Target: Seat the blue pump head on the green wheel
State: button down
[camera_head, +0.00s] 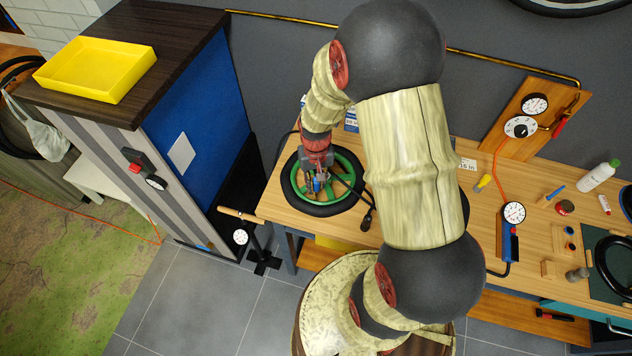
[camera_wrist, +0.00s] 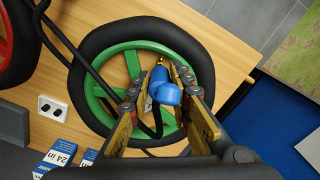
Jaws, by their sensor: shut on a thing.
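The green wheel (camera_head: 346,160) with its black tyre lies flat on the left end of the wooden bench. It also fills the middle of the wrist view, with its green rim (camera_wrist: 97,103) around the fingers. My gripper (camera_head: 316,186) is over the wheel, inside the tyre. In the wrist view my gripper (camera_wrist: 160,75) is shut on the blue pump head (camera_wrist: 167,94), which sits between the two fingers with a brass-coloured part at its far end. The valve is not clear, and I cannot tell whether the pump head touches it. A black hose crosses the wheel beside the fingers.
A red wheel (camera_wrist: 10,45) and small boxes (camera_wrist: 58,157) lie close to the green wheel. A blue-sided cabinet (camera_head: 196,125) with a yellow tray (camera_head: 97,68) stands left of the bench. A gauge with a blue handle (camera_head: 508,240) and bottles occupy the right side.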

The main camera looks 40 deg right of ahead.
jog(key=shift+f+b, duration=0.7)
jog(key=shift+f, duration=0.35)
dwell(0.8)
jog(key=c, duration=1.6)
grip_release()
jog(key=shift+o, duration=0.2)
notch_tip(320, 180, up, 12)
